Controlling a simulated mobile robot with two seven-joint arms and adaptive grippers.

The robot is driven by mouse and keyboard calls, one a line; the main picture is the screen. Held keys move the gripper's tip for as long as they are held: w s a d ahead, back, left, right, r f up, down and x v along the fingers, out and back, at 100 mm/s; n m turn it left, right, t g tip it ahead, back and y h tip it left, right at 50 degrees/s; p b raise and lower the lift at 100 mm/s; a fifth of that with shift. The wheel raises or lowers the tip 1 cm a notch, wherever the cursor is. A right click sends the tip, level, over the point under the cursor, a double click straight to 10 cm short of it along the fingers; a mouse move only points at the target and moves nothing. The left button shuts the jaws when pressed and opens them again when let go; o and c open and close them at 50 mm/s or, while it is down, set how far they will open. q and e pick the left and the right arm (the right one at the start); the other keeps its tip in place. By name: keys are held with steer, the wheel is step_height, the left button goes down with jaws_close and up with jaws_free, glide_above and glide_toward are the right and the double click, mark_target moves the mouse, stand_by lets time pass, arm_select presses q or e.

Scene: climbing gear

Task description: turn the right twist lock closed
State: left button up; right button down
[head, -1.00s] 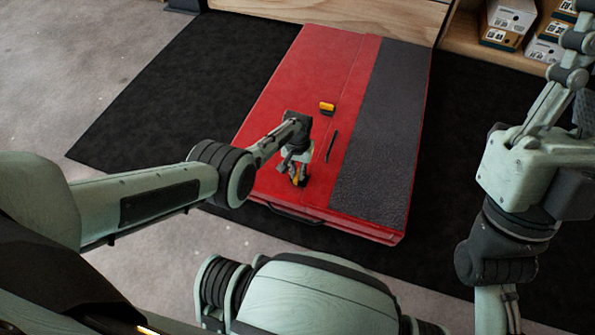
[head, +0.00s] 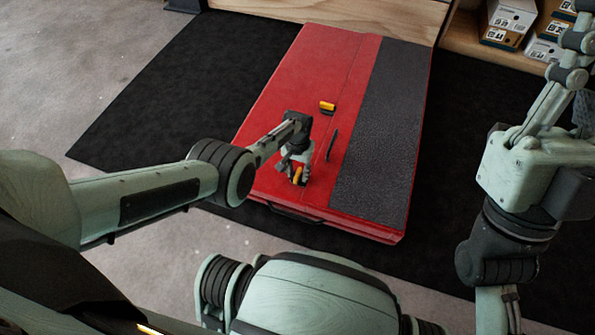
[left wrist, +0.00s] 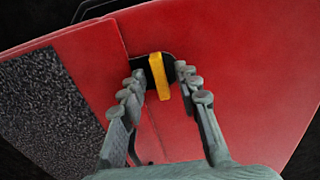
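A red case or folded pad (head: 310,75) lies on the floor. It has two yellow twist locks on black plates along its seam. The near lock (head: 297,175) sits close to the front edge; the far lock (head: 327,107) is higher up. My left gripper (head: 299,178) is at the near lock. In the left wrist view, the near lock's yellow lever (left wrist: 159,76) stands between the parted fingers, with gaps beside it. Contact is not clear. My right gripper (head: 575,85) is raised at the right, cut by the picture edge; its opening cannot be judged.
A dark grey textured strip (head: 380,130) runs along the pad's right side. A thin black piece (head: 331,145) stands on the seam between the locks. A black handle (head: 297,215) is at the front edge. A black mat (head: 170,100) lies underneath. Shelved boxes (head: 510,15) are at back right.

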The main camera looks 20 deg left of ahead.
mark_target(297, 174)
arm_select(q)
steer(key=shift+w+r, duration=0.15)
steer(key=shift+r, duration=0.6)
step_height(297, 174, up, 10)
steer(key=shift+r, duration=0.25)
